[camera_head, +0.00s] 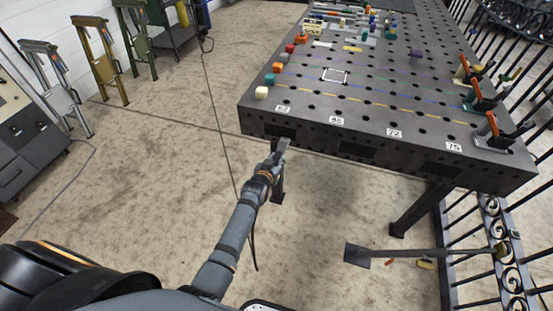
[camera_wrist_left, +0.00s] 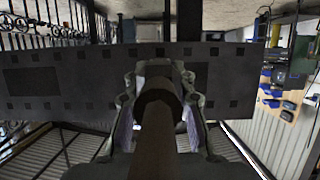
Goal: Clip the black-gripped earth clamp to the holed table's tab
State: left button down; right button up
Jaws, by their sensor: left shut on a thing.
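My left gripper (camera_head: 281,147) is in front of the holed table's near side, just below its top edge, toward the left corner. The holed table (camera_head: 375,125) is dark grey with rows of holes; its side also fills the middle of the left wrist view (camera_wrist_left: 85,82). The left gripper (camera_wrist_left: 160,88) is shut on the earth clamp (camera_wrist_left: 158,118), which shows as a dark brown, rounded shape between the fingers. A dark cable (camera_head: 253,245) hangs below the gripper. The clamp's jaws and the table's tab cannot be made out. My right gripper is not in view.
Small coloured blocks (camera_head: 277,68) line the table's left edge. Orange-and-black clamps (camera_head: 491,132) stand on its right edge. White number cards (camera_head: 338,120) lie along the front. A black scroll gate (camera_head: 494,225) stands at the right. The floor left of the table is open.

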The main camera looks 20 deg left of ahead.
pick_arm(q)
jog(key=shift+w+r, duration=0.1)
jog(key=shift+w, duration=0.15)
dwell(0.3)
jog(key=c, duration=1)
grip_release()
jog(key=shift+s, duration=0.1)
jog(key=o, duration=0.6)
